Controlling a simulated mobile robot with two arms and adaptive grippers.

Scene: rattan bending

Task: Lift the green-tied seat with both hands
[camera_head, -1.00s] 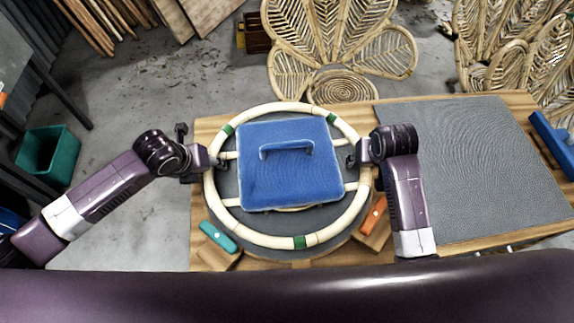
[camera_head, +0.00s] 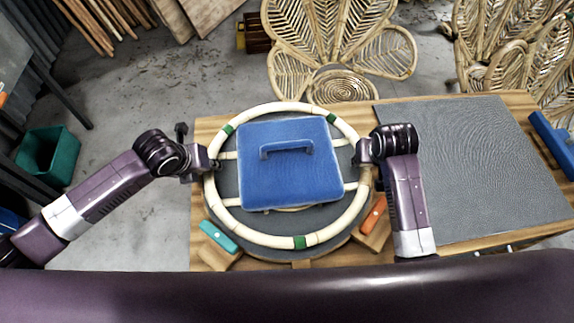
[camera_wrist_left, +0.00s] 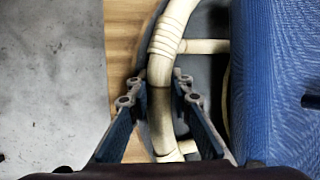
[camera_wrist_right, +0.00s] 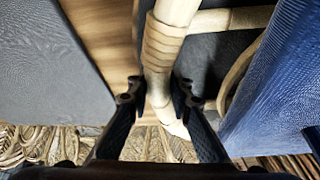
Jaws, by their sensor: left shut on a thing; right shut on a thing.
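The green-tied seat is a round pale rattan ring (camera_head: 252,236) with several green ties (camera_head: 299,242) and cross bars. It is at the middle of the head view, around a blue square block with a handle (camera_head: 290,180). My left gripper (camera_head: 215,164) is shut on the ring's left side; the ring (camera_wrist_left: 165,45) passes between its fingers (camera_wrist_left: 155,88) in the left wrist view. My right gripper (camera_head: 357,158) is shut on the ring's right side; the ring (camera_wrist_right: 175,12) runs between its fingers (camera_wrist_right: 158,92) in the right wrist view. I cannot tell whether the ring touches the dark round surface below.
The wooden bench (camera_head: 205,130) carries a grey mat (camera_head: 470,165) on the right. A teal-handled tool (camera_head: 219,236) and an orange-handled tool (camera_head: 373,214) lie near the ring's front. A blue piece (camera_head: 552,140) is at the right edge. Rattan chair backs (camera_head: 340,50) stand behind.

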